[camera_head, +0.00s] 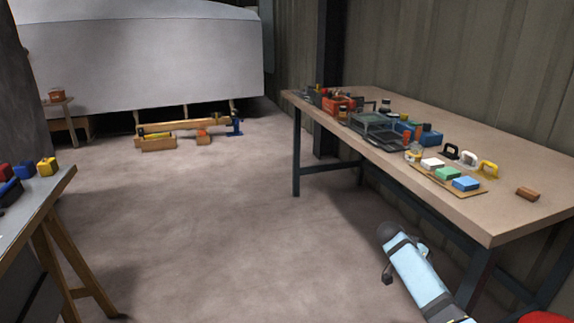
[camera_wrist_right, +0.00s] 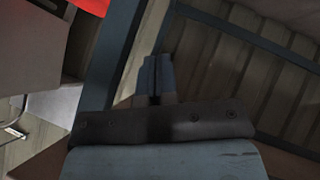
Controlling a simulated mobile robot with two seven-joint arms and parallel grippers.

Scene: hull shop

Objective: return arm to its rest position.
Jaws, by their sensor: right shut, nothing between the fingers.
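My right arm shows in the head view as a light blue link (camera_head: 418,272) with dark bands. It rises from the lower right edge over bare floor, in front of the long workbench (camera_head: 513,218) and below its top. I cannot make out the gripper's fingers there. In the right wrist view my right gripper (camera_wrist_right: 156,62) has its two dark fingers together, with nothing between them. Wooden boards and dark beams lie beyond the fingers, and they touch nothing that I can see. My left arm and left gripper are not in view.
The workbench's dark leg (camera_head: 478,285) stands close to the right of my arm. Coloured blocks (camera_head: 466,184), handled tools and boxes lie on its top. A trestle table (camera_head: 40,200) stands at left. The floor (camera_head: 210,220) between is clear. Timber (camera_head: 185,126) lies before the hull.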

